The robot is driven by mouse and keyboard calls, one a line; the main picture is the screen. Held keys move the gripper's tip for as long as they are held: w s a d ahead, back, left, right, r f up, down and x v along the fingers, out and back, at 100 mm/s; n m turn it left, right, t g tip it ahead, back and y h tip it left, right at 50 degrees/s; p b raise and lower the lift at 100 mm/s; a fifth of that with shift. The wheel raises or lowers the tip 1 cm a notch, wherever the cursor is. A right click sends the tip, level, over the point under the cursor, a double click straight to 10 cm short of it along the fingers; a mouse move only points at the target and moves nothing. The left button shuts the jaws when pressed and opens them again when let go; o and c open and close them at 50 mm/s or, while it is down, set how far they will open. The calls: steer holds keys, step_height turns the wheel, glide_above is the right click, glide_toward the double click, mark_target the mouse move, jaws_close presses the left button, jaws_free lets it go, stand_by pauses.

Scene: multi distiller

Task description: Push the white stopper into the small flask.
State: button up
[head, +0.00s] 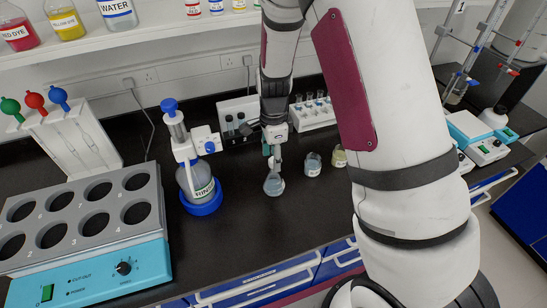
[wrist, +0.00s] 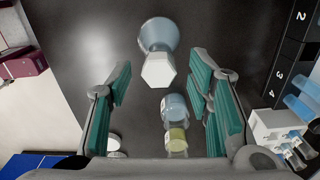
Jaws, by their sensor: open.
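The small flask (head: 274,185) stands upright on the black bench below my gripper (head: 273,152), with pale blue liquid in it. In the wrist view the flask (wrist: 158,32) is at the top centre. The white stopper (wrist: 158,71) is six-sided and sits at the flask's mouth; how deep it sits cannot be told. My gripper (wrist: 161,80) is open, its green-padded fingers on either side of the stopper, with gaps between. In the head view the stopper is hard to make out near the fingers.
Two small beakers (head: 312,164) (head: 339,158) stand right of the flask. A dispenser bottle (head: 200,185) in a blue ring is to the left, and a tube rack (head: 314,112) is behind. A heating block (head: 85,230) fills the left front. Bare bench lies in front of the flask.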

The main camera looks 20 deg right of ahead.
step_height(320, 180, up, 11)
stand_by(0.3)
stand_by(0.4)
steer(key=s+r+n+t+y, duration=0.1)
steer(key=s+r+n, duration=0.4)
steer(key=r, duration=0.2)
steer(key=s+r+n+t, duration=0.2)
steer(key=s+r+n, duration=0.2)
steer(key=r, duration=0.3)
steer(key=s+r+n+t+h+b, duration=0.1)
steer(key=s+r+n, duration=0.3)
steer(key=s+n, duration=0.5)
steer(key=s+t, duration=0.1)
steer(key=s, duration=0.2)
steer(key=shift+s+n+t, duration=0.3)
steer(key=shift+n, duration=0.1)
steer(key=shift+r, duration=0.1)
